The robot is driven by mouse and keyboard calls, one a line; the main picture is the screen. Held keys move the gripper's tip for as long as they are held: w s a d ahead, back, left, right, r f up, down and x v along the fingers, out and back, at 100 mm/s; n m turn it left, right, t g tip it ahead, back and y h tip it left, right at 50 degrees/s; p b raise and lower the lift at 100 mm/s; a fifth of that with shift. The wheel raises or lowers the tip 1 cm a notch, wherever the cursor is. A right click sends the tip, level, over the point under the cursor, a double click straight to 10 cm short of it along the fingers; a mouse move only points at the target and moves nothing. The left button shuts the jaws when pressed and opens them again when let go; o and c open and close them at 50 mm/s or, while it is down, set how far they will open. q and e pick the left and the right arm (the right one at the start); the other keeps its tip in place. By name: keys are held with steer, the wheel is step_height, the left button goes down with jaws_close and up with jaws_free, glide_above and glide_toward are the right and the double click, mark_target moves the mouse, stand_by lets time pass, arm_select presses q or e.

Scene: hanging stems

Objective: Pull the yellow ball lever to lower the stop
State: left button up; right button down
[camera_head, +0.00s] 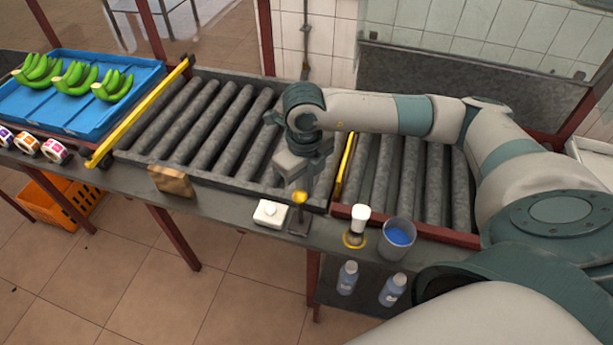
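The yellow ball lever (299,197) stands on the front ledge of the conveyor, its ball on top of a short dark post. My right gripper (296,178) points down just above and behind the ball; whether its fingers touch the ball or are open I cannot tell. A long yellow stop bar (140,112) crosses the rollers at the left, beside the blue tray. Another yellow bar (345,165) crosses at the right, partly hidden by my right arm. Which bar the lever works is not shown. My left gripper is not in view.
A blue tray (128,118) holds green bananas (75,78). Tape rolls (55,151), a brown block (170,181), a white box (270,213), a white-topped brush (356,226) and a cup (397,238) line the ledge. The rollers (205,125) between the bars are empty.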

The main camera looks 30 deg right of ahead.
mark_target(300, 203)
steer(key=shift+s+a, duration=1.15)
steer(key=shift+a, duration=0.25)
steer(key=shift+w+d, duration=0.1)
steer(key=shift+w+d+b, duration=0.3)
steer(key=shift+d+b, duration=0.1)
steer(key=shift+b, duration=0.1)
steer(key=shift+r, duration=0.15)
steer(key=shift+r+p, duration=2.5)
steer(key=shift+r, duration=2.4)
steer(key=shift+s+f, duration=0.1)
